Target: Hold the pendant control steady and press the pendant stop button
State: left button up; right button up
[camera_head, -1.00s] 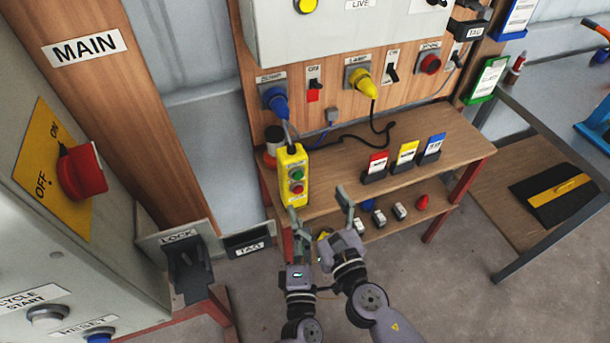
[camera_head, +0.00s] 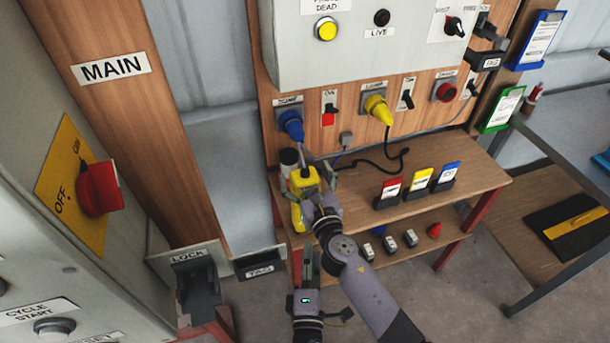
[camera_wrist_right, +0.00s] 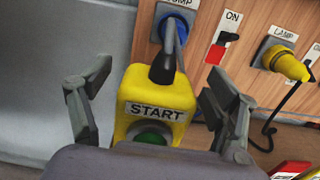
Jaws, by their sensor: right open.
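The yellow pendant control (camera_head: 303,183) hangs upright in front of the wooden board, on a cable below the blue plug. My right gripper (camera_head: 312,178) is at its upper part and hides much of its face. In the right wrist view the pendant (camera_wrist_right: 185,88) shows a START label and a green button (camera_wrist_right: 152,136). The open fingers of my right gripper (camera_wrist_right: 158,100) stand on either side, with gaps visible. The stop button is hidden in both views now. My left gripper (camera_head: 308,262) is below the pendant, apart from it; its finger opening is unclear.
A wooden shelf (camera_head: 465,178) with red, yellow and blue card holders is to the right. The blue plug (camera_head: 291,125) and yellow plug (camera_head: 377,109) sit on the board above. The LOCK holder (camera_head: 190,262) and red main switch (camera_head: 98,188) are to the left.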

jog(key=shift+c, duration=0.4)
jog(key=c, duration=1.5)
pick_arm(q)
grip_shut()
pick_arm(e)
jog(key=shift+c, duration=0.2)
dwell(0.7)
